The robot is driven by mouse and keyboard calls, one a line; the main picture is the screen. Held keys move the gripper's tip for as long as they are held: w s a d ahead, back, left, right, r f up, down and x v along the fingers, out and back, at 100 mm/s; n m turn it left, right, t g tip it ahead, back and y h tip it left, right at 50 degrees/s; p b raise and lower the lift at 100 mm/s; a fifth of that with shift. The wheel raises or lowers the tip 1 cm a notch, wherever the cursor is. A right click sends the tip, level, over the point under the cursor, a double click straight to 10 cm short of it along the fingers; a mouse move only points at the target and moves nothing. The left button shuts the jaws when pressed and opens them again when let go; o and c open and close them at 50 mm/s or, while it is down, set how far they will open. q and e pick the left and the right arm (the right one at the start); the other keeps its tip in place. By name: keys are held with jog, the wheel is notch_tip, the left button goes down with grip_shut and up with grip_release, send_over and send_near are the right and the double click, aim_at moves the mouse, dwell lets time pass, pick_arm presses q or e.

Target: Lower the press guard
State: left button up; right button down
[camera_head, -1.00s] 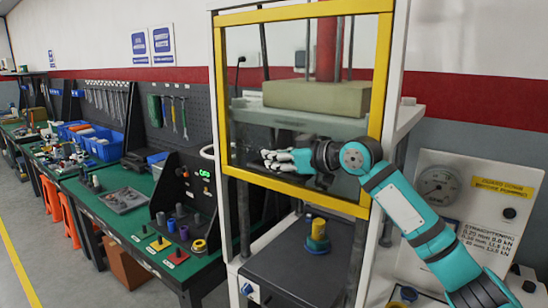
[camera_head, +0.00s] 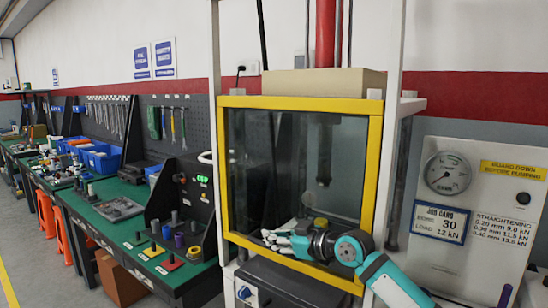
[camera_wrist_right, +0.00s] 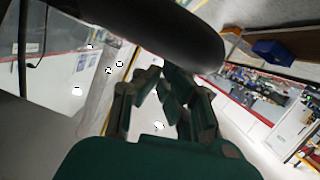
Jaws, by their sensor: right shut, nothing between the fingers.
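The press guard (camera_head: 373,180) is a clear panel in a yellow frame on the front of the white press frame (camera_head: 397,60). Its top bar is just below the beige block, and its bottom bar is close above the dark press base (camera_head: 290,286). My right gripper (camera_head: 281,238) is in front of the panel's lower part, just above the bottom bar, pointing left. It is shut and empty; whether it touches the guard I cannot tell. In the right wrist view its dark fingers (camera_wrist_right: 164,84) are close together. My left gripper is not in view.
A red press ram (camera_head: 325,35) stands above the beige block (camera_head: 300,82). A gauge panel (camera_head: 430,235) is at the right. A green workbench (camera_head: 115,235) with tools and blue bins (camera_head: 103,160) runs along the left. The floor left of it is clear.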

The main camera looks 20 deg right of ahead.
notch_tip(320, 180, down, 6)
jog(key=shift+r+b, duration=0.1)
jog(key=shift+b, duration=1.1)
